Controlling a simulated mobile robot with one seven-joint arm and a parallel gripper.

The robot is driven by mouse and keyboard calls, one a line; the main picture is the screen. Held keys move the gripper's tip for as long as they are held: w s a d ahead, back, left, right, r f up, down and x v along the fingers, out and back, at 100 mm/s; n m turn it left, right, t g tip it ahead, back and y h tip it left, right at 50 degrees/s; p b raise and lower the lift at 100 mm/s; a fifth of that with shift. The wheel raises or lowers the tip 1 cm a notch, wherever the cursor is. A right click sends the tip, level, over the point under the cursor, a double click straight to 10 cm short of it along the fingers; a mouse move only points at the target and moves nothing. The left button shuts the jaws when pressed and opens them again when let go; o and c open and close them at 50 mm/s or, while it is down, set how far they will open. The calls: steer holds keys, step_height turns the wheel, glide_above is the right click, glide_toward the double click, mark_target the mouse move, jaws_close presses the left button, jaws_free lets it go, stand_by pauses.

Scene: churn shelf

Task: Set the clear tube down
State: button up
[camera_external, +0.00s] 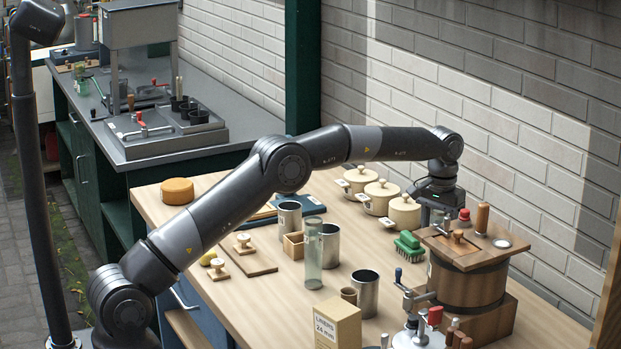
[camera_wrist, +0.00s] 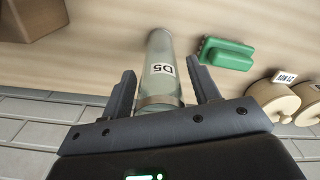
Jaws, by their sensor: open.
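A clear tube (camera_wrist: 160,60) with a white "D5" label is in the wrist view, between the two fingers of my gripper (camera_wrist: 162,72). The fingers are open, with a gap on each side of the tube. The tube's far end reaches toward the wooden tabletop (camera_wrist: 100,45); I cannot tell for sure that it touches. In the external view my gripper (camera_external: 437,200) is low at the back right of the bench, behind the wooden barrel, which hides the tube's lower part. Another tall clear tube (camera_external: 313,258) stands mid-bench.
The wooden barrel (camera_external: 465,280) with its lidded top is close to my gripper. A green brush (camera_external: 408,246) lies to the left, with cream pots (camera_external: 380,197) behind it. Metal cups (camera_external: 365,294) stand nearer the front. The brick wall (camera_external: 530,150) is close behind.

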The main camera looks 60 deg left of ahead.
step_height(320, 180, up, 12)
stand_by(0.6)
steer(key=s+d+r+m+t, duration=0.1)
steer(key=s+r+m+t, duration=0.1)
steer(key=s+r, duration=1.5)
steer(key=s, duration=0.4)
steer(key=s+f+m+t, duration=0.2)
steer(key=s+f, duration=0.1)
steer(key=s, duration=1.2)
steer(key=s+f+t, duration=0.1)
steer(key=s+f, duration=1.1)
steer(key=s, duration=0.4)
steer(key=shift+s+d+f+m+t, duration=0.2)
steer(key=shift+s+d+m+t, duration=0.05)
steer(key=shift+d+m+t, duration=0.1)
